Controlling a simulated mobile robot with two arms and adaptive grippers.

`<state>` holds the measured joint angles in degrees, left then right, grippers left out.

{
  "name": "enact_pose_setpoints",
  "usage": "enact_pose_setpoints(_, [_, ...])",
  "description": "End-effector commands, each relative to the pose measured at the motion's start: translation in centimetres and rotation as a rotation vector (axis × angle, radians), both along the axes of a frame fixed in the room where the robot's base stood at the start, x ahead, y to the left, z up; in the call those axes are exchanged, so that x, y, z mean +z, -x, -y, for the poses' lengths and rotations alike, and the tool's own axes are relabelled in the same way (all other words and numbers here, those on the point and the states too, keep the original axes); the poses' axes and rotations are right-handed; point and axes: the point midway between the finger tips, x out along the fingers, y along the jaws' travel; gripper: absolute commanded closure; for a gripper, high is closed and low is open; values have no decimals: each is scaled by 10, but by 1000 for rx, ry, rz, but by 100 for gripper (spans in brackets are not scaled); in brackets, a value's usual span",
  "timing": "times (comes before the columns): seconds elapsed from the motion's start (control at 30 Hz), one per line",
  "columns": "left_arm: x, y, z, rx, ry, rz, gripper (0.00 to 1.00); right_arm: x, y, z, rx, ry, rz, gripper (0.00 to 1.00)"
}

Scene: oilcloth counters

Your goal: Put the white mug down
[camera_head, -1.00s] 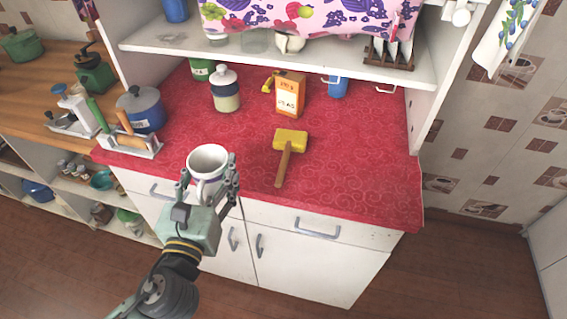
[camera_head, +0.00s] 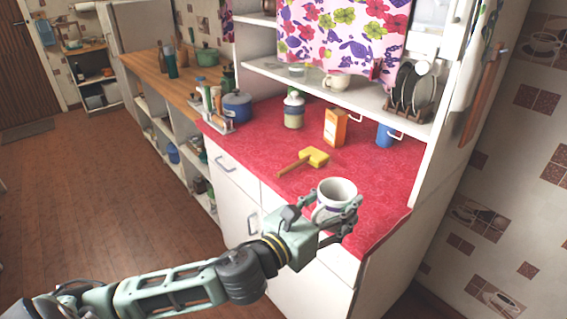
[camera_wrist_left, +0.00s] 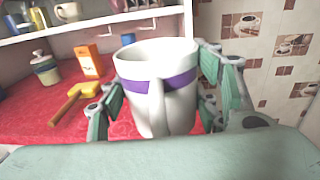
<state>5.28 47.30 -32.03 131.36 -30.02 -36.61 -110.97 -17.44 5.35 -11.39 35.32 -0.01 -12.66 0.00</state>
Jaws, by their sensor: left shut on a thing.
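The white mug (camera_head: 335,193) has a purple band, seen best in the left wrist view (camera_wrist_left: 154,95). It is upright, with its handle toward my palm. My left gripper (camera_head: 335,212) is shut on it, with fingers on both sides. In the head view the mug appears over the front right part of the red counter top (camera_head: 375,178). I cannot tell whether its base touches the counter, as the fingers hide it. My right gripper is not in view.
A yellow mallet (camera_head: 314,157) lies on the counter left of the mug. An orange box (camera_head: 335,127), a lidded jar (camera_head: 293,110) and a blue mug (camera_head: 386,134) stand farther back. A shelf (camera_head: 300,80) overhangs the rear. Red cloth between mallet and blue mug is clear.

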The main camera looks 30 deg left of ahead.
Motion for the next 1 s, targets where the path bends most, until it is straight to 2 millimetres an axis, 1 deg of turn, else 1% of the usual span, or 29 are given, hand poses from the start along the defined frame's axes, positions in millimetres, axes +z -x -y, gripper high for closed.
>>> enact_pose_setpoints(0.03, [7,-12,-4,-20,-10,12,78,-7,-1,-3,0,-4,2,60])
enact_pose_setpoints(0.1, [15,-22,-7,-45,-12,9,78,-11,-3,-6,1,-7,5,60])
enact_pose_setpoints(0.2, [23,-31,-10,-67,-8,4,78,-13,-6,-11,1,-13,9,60])
enact_pose_setpoints(0.33, [24,-43,-14,-75,-3,-2,78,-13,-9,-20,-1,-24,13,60])
enact_pose_setpoints(0.47, [11,-67,-18,-74,2,-4,78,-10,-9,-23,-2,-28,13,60])
enact_pose_setpoints(0.7, [-21,-121,-27,-74,2,-3,78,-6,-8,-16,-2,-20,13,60])
enact_pose_setpoints(0.83, [-33,-140,-30,-75,0,-3,78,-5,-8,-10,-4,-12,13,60])
enact_pose_setpoints(0.9, [-37,-146,-31,-76,-1,-2,78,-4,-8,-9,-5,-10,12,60])
enact_pose_setpoints(1.0, [-42,-150,-31,-78,0,-2,78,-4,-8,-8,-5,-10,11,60])
